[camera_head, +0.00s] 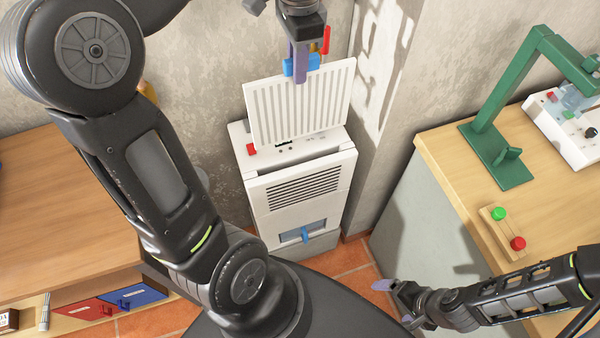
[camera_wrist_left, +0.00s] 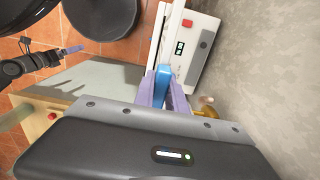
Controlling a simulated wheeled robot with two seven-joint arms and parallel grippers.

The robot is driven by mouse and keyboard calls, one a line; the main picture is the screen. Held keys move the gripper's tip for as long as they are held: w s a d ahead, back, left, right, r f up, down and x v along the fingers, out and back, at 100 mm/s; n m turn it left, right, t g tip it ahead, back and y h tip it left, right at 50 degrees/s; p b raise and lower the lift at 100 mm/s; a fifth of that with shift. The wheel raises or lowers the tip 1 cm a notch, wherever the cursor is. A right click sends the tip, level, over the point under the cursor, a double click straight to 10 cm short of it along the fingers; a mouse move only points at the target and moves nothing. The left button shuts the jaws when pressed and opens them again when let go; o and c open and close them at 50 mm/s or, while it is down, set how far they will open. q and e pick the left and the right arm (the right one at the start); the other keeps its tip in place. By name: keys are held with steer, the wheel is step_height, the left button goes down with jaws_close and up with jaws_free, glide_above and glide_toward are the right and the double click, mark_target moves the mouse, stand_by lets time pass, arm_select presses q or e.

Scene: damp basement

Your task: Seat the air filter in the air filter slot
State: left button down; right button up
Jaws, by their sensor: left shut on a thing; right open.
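The air filter (camera_head: 300,104) is a white, ribbed flat panel with a blue tab (camera_head: 314,62) at its top edge. My left gripper (camera_head: 300,72) is shut on the blue tab and holds the filter upright and slightly tilted over the top of a white appliance (camera_head: 297,188). The left wrist view shows the blue tab between purple fingers (camera_wrist_left: 165,88) and the filter nearly edge-on. The air filter slot is not clearly visible; the filter hides part of the appliance top. I cannot tell whether the filter's lower edge touches it. My right gripper (camera_head: 388,285) is open and empty at the lower right.
The appliance has a red button (camera_head: 251,149), a front grille and a blue handle (camera_head: 305,234) low down. A wooden desk (camera_head: 70,200) stands left. A workbench (camera_head: 455,165) stands right with a green stand (camera_head: 500,150) and a button box (camera_head: 503,232). A wall is behind.

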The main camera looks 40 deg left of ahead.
arm_select(q)
steer(key=b, duration=1.1)
glide_above(298, 136)
step_height(298, 136, down, 12)
steer(key=f, duration=1)
steer(key=shift+w+a+f+p, duration=0.2)
steer(key=shift+w+f+p, duration=0.05)
steer(key=shift+f+p, duration=0.1)
steer(key=shift+f, duration=0.35)
step_height(298, 136, down, 4)
steer(key=shift+f, duration=0.1)
